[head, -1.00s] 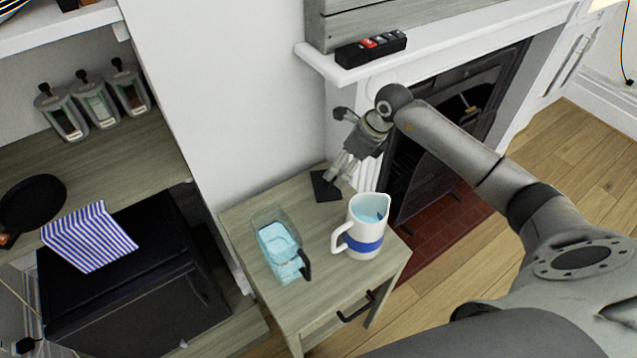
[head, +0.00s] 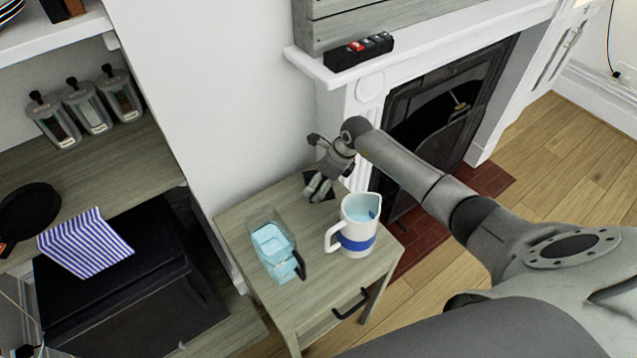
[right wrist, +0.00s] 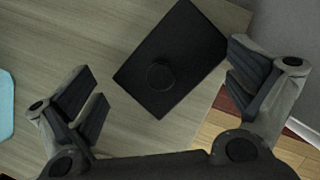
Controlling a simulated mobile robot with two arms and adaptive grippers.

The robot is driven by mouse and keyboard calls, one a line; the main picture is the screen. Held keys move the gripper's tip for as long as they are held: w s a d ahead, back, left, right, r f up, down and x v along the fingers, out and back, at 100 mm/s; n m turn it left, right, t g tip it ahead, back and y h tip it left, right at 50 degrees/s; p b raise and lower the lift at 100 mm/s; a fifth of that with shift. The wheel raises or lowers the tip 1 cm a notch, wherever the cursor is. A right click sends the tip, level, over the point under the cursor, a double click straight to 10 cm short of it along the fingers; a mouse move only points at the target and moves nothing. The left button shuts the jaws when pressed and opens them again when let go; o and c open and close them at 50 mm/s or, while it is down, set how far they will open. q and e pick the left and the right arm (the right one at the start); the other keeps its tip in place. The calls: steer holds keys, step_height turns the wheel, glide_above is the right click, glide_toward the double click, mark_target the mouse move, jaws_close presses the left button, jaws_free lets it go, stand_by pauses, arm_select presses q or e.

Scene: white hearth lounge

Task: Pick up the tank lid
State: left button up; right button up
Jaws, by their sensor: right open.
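The clear tank (head: 272,243) with light blue water stands open on the table. My left gripper is not in view.
A white jug (head: 358,232) with a blue band, holding blue water, stands on the table (head: 320,275) close to the lid. The white wall and fireplace mantel (head: 450,50) rise close behind my right gripper. A shelf with jars (head: 88,108) is at the left.

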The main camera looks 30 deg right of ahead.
steer(key=shift+f, duration=0.25)
steer(key=shift+s, duration=0.1)
jaws_close()
stand_by(0.5)
